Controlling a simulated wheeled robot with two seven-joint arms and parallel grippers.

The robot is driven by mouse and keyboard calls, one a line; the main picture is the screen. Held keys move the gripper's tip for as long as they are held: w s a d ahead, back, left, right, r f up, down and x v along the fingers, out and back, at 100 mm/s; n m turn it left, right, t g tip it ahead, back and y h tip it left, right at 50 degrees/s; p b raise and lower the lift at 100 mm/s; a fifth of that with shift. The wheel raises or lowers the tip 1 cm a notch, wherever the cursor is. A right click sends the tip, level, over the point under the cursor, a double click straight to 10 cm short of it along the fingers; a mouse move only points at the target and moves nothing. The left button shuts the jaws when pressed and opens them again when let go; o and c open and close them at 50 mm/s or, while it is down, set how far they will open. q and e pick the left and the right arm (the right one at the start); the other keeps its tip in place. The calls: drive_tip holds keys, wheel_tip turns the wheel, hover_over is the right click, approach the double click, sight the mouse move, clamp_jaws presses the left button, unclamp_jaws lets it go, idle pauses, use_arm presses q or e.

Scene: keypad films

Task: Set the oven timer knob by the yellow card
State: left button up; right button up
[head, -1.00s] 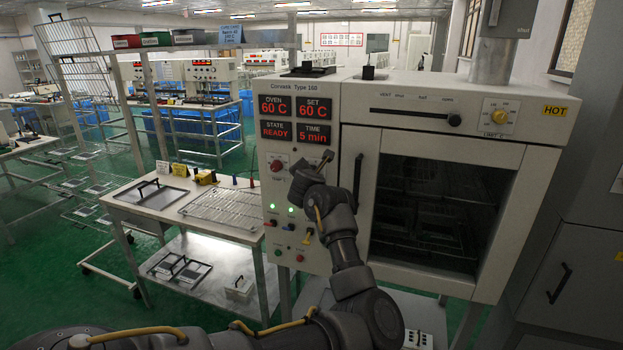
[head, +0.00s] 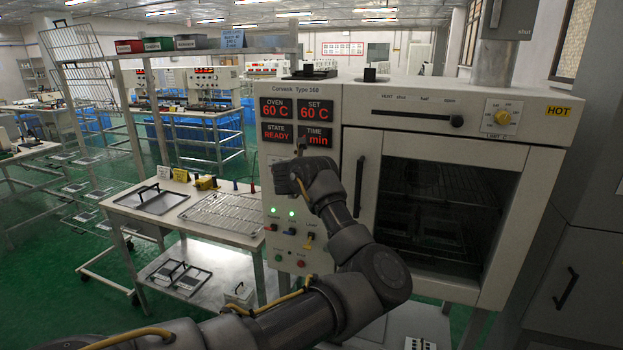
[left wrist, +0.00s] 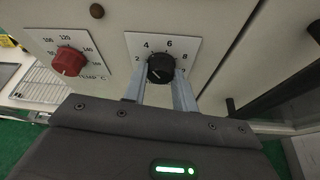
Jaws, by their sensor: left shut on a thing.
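The black timer knob (left wrist: 160,68) sits on a white dial plate with printed numbers 2 to 8 in the left wrist view. My left gripper (left wrist: 161,78) is shut on it, one finger on each side. In the head view my left wrist (head: 320,185) hides the knob. The oven panel's TIME display (head: 311,135) reads a digit, partly covered, and "min". OVEN and SET show 60 C and STATE shows READY. A light blue card (head: 231,38) hangs at the shelf; its writing is too small to read. My right gripper is not in view.
A red temperature knob (left wrist: 68,61) is close left of the timer dial. The oven door (head: 435,210) with its upright handle (head: 359,186) is right of my wrist. Switches and lamps (head: 290,240) lie below. A wire rack (head: 226,212) is on the side table.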

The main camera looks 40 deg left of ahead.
use_arm(q)
drive_tip(key=shift+f, duration=0.15)
drive_tip(key=o, duration=1)
drive_tip(key=shift+c, duration=0.2)
drive_tip(key=p+v, duration=0.5)
drive_tip(key=v, duration=0.6)
drive_tip(key=shift+a, duration=0.1)
